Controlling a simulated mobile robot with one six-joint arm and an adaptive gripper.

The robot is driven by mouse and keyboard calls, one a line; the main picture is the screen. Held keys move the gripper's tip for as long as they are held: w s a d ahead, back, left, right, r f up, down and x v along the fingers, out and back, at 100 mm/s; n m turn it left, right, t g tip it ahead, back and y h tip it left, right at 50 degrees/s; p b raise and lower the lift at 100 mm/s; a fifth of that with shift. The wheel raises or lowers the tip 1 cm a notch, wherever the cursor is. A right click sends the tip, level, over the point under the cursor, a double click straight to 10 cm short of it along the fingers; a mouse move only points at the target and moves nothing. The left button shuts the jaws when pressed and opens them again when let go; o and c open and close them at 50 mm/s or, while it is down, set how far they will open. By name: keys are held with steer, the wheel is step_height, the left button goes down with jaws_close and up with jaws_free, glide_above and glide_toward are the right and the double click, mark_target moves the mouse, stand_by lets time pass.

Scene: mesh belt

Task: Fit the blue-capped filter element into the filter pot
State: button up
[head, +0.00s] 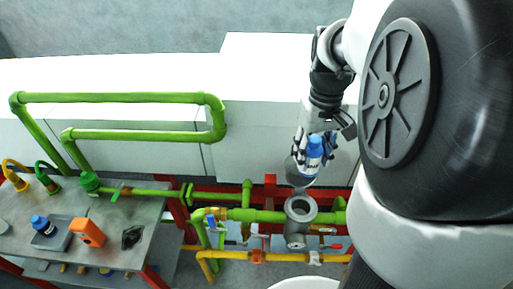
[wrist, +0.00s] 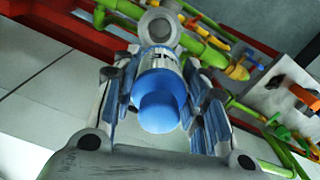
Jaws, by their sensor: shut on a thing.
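The filter element, with its blue cap (head: 315,143) and a pale printed body, is between the fingers of my gripper (head: 314,152). My gripper is shut on it. In the wrist view the blue cap (wrist: 162,105) faces the camera between the two fingers. The filter pot (head: 300,209) is a grey round housing with an open top, set among the green pipes. In the head view the element is above and slightly right of the pot, apart from it. In the wrist view the pot (wrist: 159,26) shows beyond the element's far end, which is hidden.
Green pipes (head: 150,97) and a yellow pipe (head: 240,257) run around the pot. A grey bench (head: 60,260) at left carries another blue-capped item (head: 40,223), an orange block (head: 88,232) and a black part (head: 132,236). A dark grey rounded piece (head: 293,172) is beside the element.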

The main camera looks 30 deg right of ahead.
steer(key=shift+s+f+b, duration=0.15)
steer(key=shift+f+b, duration=0.95)
steer(key=shift+f, duration=3.55)
steer(key=shift+s+f+b, duration=0.1)
steer(key=shift+f+b, duration=0.95)
steer(key=shift+f, duration=3.6)
steer(key=shift+f+b, duration=0.45)
steer(key=shift+f, duration=0.1)
steer(key=shift+s, duration=0.15)
steer(key=o, duration=1.1)
steer(key=shift+f, duration=0.1)
